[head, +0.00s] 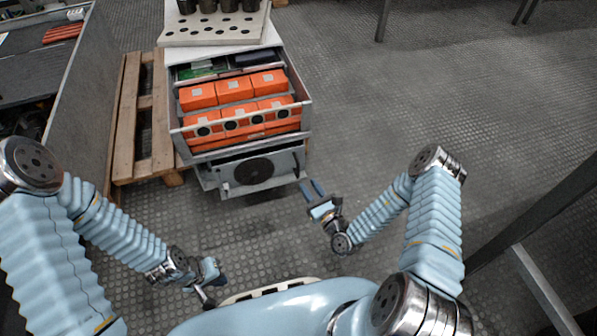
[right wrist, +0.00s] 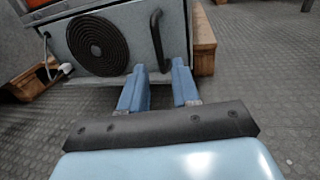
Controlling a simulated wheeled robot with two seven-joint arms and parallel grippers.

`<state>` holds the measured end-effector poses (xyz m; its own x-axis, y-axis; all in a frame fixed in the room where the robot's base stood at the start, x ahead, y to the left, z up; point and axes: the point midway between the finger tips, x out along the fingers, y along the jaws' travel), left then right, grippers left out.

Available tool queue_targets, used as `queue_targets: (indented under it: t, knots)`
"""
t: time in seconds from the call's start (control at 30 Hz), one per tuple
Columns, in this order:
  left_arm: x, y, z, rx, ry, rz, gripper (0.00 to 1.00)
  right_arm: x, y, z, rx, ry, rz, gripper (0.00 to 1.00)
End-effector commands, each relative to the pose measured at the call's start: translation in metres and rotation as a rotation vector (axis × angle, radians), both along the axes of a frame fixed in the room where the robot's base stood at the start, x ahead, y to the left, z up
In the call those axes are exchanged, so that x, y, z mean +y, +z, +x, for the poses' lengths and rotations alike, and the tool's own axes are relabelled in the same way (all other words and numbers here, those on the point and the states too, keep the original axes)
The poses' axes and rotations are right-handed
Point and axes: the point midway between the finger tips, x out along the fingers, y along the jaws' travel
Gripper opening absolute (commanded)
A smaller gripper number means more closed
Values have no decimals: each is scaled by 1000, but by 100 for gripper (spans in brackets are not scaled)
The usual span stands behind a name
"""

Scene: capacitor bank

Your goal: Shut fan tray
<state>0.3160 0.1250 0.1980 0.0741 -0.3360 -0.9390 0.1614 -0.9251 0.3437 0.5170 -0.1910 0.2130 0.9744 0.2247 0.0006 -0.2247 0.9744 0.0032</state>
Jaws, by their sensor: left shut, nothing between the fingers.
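The fan tray (head: 231,180) is the lowest unit of the metal cabinet, below the drawer of orange blocks. Its grey front carries a round black fan grille and a dark upright handle (right wrist: 157,40) on its right side. It sticks out from the cabinet at the bottom; how far is hard to tell. My right gripper (head: 312,188) is open and empty, in front of the tray's right end. In the right wrist view its two blue fingers (right wrist: 159,80) are apart, below the handle and not around it. My left gripper (head: 212,283) is shut and empty, low near my base.
The drawer (head: 307,118) with orange blocks stands open above the tray. A perforated board (head: 210,38) with black cylinders lies on top of the cabinet. A wooden pallet (head: 130,150) and a grey bench (head: 75,90) are at left.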

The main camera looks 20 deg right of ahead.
Motion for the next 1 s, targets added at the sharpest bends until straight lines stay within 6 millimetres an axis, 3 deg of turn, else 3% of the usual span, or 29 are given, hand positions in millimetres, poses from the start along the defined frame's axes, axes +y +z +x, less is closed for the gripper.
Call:
queue_targets:
  t: [0.1, 0.33, 0.5, 0.77, 1.0]
  knots:
    - [0, -6, 0, 1, 0, -1, 0, 7, -1, 28, -4, 3, -1, 31]
    - [-1, -12, 0, 2, -1, -2, 0, 16, -1, 66, -2, 3, -1, 31]
    - [-1, -13, 0, 2, -1, -3, 0, 19, 0, 77, -1, 3, -1, 31]
    - [-1, -12, 0, 3, -1, -4, 0, 19, 0, 78, 0, 3, 0, 31]
    - [-1, -12, 0, 2, -1, -3, 0, 19, 0, 78, 0, 4, 0, 0]
